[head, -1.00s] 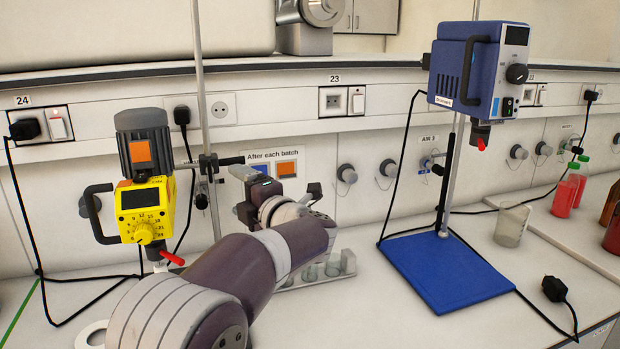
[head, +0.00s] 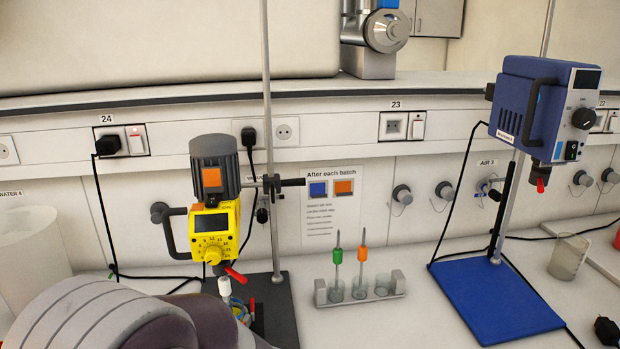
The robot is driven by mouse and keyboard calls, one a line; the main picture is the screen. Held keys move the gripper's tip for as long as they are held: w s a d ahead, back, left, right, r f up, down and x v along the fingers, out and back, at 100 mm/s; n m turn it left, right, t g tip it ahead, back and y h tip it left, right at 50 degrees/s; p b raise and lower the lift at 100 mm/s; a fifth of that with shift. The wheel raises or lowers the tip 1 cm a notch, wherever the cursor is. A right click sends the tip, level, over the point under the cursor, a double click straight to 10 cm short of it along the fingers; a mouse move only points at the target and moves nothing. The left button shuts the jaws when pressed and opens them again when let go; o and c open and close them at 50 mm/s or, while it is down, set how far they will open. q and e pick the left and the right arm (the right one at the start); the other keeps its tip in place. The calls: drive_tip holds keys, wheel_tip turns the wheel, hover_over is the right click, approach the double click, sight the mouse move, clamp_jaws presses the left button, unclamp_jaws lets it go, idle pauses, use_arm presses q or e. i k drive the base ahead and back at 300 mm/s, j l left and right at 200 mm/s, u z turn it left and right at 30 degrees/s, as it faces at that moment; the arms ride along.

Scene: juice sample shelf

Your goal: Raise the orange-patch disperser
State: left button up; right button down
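The orange-patch disperser is a yellow drive unit (head: 212,228) with a grey motor top. An orange patch is on its front, with a dial and a red lever below. It is clamped to a tall metal rod (head: 268,120) by a dark clamp (head: 272,184). The rod rises from a dark base plate (head: 282,318). A white collar shows under the unit. Small coloured parts below it are too small to make out. My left arm fills the bottom left and covers part of the base. I cannot see its gripper's fingers. My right gripper is out of view.
A rack (head: 398,283) holds glass beakers and two tools, one green-topped and one orange-topped. A notice (head: 330,210) with blue and orange squares is behind. A blue drive unit (head: 545,110) stands over a blue base (head: 495,300) at right. Cables hang at left.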

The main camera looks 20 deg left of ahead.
sight(214, 157)
drive_tip(key=k+j+u, duration=0.2)
drive_tip(key=u, duration=0.3)
drive_tip(key=k+j+u, duration=0.15)
drive_tip(key=j+u, duration=0.3)
drive_tip(key=l, duration=0.05)
